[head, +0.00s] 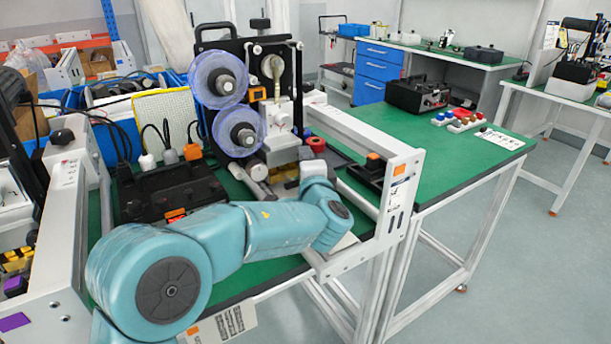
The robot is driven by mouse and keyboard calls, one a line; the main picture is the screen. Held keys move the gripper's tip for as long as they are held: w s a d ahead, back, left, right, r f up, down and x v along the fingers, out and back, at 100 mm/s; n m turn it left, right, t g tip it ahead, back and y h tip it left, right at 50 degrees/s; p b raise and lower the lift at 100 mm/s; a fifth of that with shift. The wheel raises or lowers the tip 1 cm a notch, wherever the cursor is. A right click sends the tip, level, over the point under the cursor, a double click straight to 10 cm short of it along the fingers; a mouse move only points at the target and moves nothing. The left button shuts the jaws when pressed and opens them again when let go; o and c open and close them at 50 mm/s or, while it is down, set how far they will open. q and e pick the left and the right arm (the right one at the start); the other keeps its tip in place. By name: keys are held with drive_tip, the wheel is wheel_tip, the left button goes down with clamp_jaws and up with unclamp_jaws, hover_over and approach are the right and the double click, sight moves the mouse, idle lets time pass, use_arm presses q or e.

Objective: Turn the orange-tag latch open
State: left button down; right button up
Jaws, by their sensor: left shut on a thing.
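The coder (285,100) is a black-framed machine with two clear blue-tinted reels and a white block at its right. A small orange tag (257,94) shows on its front, beside the upper reel. Another orange tag (399,170) is on the end of the white side rail. I cannot tell which tag marks the latch. My teal left arm reaches in from the lower left to the coder's lower right. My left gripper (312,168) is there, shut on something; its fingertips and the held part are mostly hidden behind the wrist. My right gripper is not in view.
A red ring-shaped part (316,143) sits just above the left gripper. A black box (172,190) stands left of the coder. The white rail (360,135) borders the right side.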

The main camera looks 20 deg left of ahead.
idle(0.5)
use_arm(q)
drive_tip(key=c, duration=0.9)
unclamp_jaws()
drive_tip(key=shift+w, duration=0.1)
drive_tip(key=b+v, duration=0.1)
drive_tip(key=v, duration=1.5)
drive_tip(key=shift+s+f+b, duration=0.1)
drive_tip(key=shift+s+b, duration=0.15)
drive_tip(key=shift+b, duration=0.1)
